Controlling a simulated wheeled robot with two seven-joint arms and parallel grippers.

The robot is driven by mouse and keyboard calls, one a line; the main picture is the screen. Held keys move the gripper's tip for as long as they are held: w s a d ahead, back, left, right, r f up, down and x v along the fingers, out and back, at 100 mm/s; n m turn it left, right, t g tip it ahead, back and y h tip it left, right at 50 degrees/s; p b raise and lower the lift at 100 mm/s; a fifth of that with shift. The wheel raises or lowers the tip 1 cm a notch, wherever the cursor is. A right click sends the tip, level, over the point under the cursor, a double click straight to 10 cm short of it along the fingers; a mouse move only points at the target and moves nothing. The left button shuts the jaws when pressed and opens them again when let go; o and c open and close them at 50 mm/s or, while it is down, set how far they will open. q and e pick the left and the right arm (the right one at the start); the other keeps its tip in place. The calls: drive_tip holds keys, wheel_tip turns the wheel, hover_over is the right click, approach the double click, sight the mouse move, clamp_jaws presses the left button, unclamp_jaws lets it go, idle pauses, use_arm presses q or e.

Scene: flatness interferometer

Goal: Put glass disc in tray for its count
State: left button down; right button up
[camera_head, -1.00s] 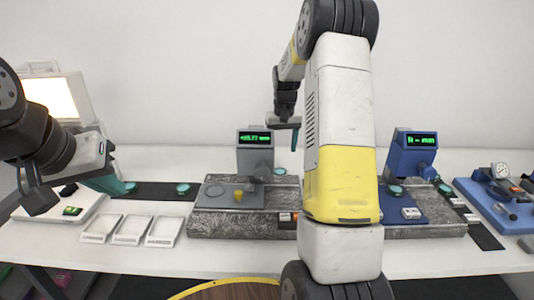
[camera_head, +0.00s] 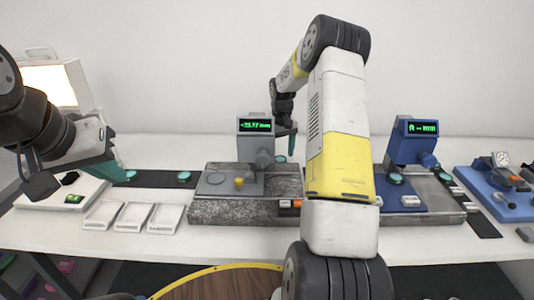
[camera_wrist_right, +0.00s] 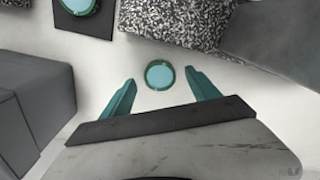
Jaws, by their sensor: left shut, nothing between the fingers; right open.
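A round pale-teal glass disc (camera_wrist_right: 159,74) lies on the white surface between the fingertips of my right gripper (camera_wrist_right: 160,90), which is open and apart from it. In the head view my right gripper (camera_head: 291,145) is low behind the grey instrument, partly hidden by my arm. Another disc (camera_wrist_right: 78,4) rests on a dark mat. In the head view more discs lie on the dark strip (camera_head: 183,175) and on the blue instrument (camera_head: 396,179). Three white trays (camera_head: 102,215), (camera_head: 132,217), (camera_head: 166,218) stand empty at front left. My left gripper (camera_head: 118,172) is shut and empty, beside a disc (camera_head: 130,175).
A grey instrument (camera_head: 255,150) with a green-lit display stands on a speckled stone base (camera_head: 235,210). A blue instrument (camera_head: 404,150) is to the right, with a dial gauge fixture (camera_head: 500,165) at far right. My right arm crosses the middle of the view.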

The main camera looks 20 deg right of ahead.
drive_tip(key=shift+f, duration=0.75)
drive_tip(key=shift+r, duration=0.1)
clamp_jaws()
